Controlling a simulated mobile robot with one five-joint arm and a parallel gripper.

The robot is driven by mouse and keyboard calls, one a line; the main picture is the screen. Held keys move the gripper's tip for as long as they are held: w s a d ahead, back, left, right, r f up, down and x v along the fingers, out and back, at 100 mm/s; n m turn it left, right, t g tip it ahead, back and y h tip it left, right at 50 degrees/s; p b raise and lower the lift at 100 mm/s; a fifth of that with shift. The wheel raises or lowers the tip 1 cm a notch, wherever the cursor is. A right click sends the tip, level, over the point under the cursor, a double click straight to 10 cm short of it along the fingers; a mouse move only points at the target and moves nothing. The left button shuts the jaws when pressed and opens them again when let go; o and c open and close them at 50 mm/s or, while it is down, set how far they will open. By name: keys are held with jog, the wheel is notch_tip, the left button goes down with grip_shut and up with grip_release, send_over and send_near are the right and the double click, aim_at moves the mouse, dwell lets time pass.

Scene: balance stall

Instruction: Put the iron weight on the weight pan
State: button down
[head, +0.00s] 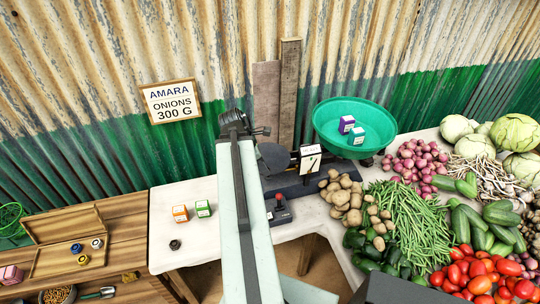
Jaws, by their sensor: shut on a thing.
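The dark end of my arm with my gripper (237,122) is raised near the wooden posts, left of the balance. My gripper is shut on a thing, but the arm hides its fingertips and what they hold. A dark round plate (272,158), which looks like the weight pan, shows just right of my arm and is partly covered by it. The green pan (322,132) on the balance's right holds a purple box (346,124) and a teal box (356,136). A small dark cylinder (175,244), possibly an iron weight, stands on the pale table (200,260).
An orange box (180,213) and a green box (203,208) stand on the table at left. A black device with a red knob (280,209) sits right of my arm. Potatoes (345,195) and other vegetables crowd the right. A wooden tray (60,230) lies far left.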

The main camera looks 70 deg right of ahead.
jog(key=b, duration=0.1)
send_over(281, 154)
jog(key=w+a, duration=0.1)
jog(key=a, duration=0.1)
jog(key=shift+w+d+f, duration=0.1)
jog(key=shift+d+f, duration=0.05)
jog(key=shift+f, duration=0.6)
jog(key=f+b, duration=0.2)
jog(key=b, duration=0.1)
jog(key=f+b, duration=0.1)
jog(key=f, duration=0.1)
jog(key=shift+d, duration=0.3)
jog(key=c, duration=1.1)
grip_release()
jog(key=shift+r, duration=0.1)
jog(key=shift+c, duration=0.2)
jog(key=p+v, duration=1.1)
jog(key=v, duration=0.1)
jog(key=shift+r, duration=0.1)
